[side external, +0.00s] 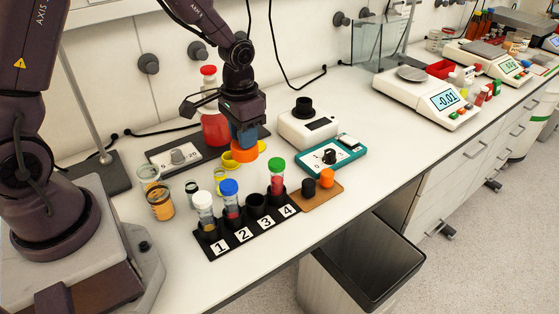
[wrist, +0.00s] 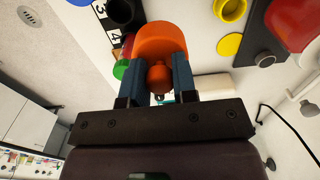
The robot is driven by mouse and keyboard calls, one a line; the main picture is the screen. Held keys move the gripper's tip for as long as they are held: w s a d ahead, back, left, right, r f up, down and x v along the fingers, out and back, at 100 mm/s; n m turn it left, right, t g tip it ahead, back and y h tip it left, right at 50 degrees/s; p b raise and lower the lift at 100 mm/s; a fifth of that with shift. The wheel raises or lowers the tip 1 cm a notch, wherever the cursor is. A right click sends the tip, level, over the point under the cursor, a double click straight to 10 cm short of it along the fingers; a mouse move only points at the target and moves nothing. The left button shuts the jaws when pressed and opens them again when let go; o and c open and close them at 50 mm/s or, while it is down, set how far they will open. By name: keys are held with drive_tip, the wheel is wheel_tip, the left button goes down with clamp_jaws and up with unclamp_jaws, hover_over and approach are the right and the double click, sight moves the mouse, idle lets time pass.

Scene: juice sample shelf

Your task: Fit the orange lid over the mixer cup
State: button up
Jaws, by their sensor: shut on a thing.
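The orange lid (side external: 244,152) hangs below my gripper (side external: 244,138), above the bench and near the yellow pieces. In the wrist view, my gripper (wrist: 160,70) is shut on the small knob of the orange lid (wrist: 161,38), with one blue finger on each side. The lid's wide part lies beyond the fingertips. A white device (side external: 309,128) with a black cup-shaped top (side external: 304,106) stands right of my gripper; this looks like the mixer cup, and the lid is apart from it. I cannot make out the cup in the wrist view.
A black numbered rack (side external: 228,244) with capped tubes stands in front. A teal-framed device (side external: 331,156) and a brown board (side external: 319,193) with black and orange pieces lie to the right. A red flask (side external: 214,128) stands behind. Glass jars (side external: 160,201) stand left.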

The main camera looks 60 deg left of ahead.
drive_tip(key=w+f, duration=0.2)
drive_tip(key=w, duration=0.1)
drive_tip(key=w+f, duration=0.3)
drive_tip(key=w+a+f, duration=0.1)
drive_tip(key=w+f, duration=0.1)
drive_tip(key=w, duration=0.1)
drive_tip(key=shift+w+f, duration=0.15)
drive_tip(key=shift+f, duration=0.15)
drive_tip(key=shift+w+a+f, duration=0.1)
drive_tip(key=shift+w+f, duration=0.05)
drive_tip(key=shift+f, duration=0.75)
drive_tip(key=shift+w+f, duration=0.15)
drive_tip(key=shift+f, duration=0.75)
drive_tip(key=shift+f, duration=0.35)
drive_tip(key=o, duration=0.9)
